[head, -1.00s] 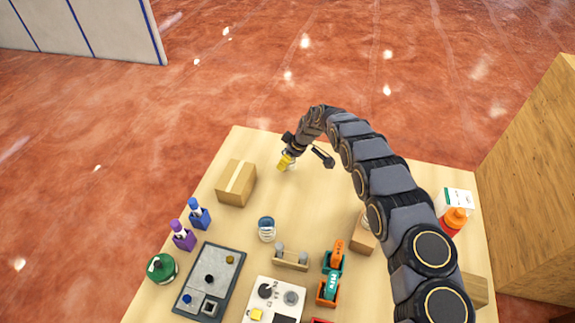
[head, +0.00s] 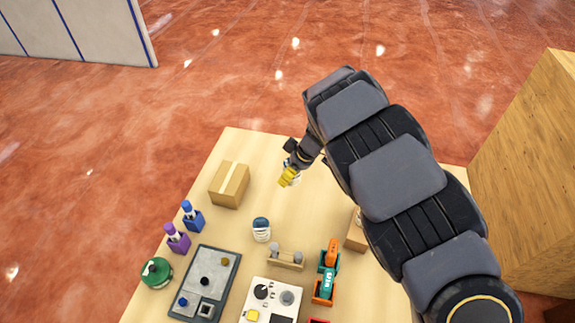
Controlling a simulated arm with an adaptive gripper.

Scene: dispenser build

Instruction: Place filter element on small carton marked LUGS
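My gripper (head: 288,177) is over the far part of the table, with yellow at its tip and dark parts around it. A small pale and blue thing shows just behind the yellow tip, mostly hidden; I cannot tell what it is or whether the gripper holds it. A white ribbed cylinder with a dark blue top (head: 261,230), perhaps the filter element, stands upright mid-table, apart from the gripper. A small brown carton (head: 355,237) is right of it, partly hidden by my arm. No LUGS marking is readable.
A larger taped carton (head: 230,184) stands left of the gripper. Blue (head: 192,217) and purple (head: 176,239) bottles, a green round container (head: 157,272), a grey tray (head: 208,262), a wooden holder (head: 286,260) and an orange-teal device (head: 328,270) occupy the near table. A wooden block (head: 525,170) rises right.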

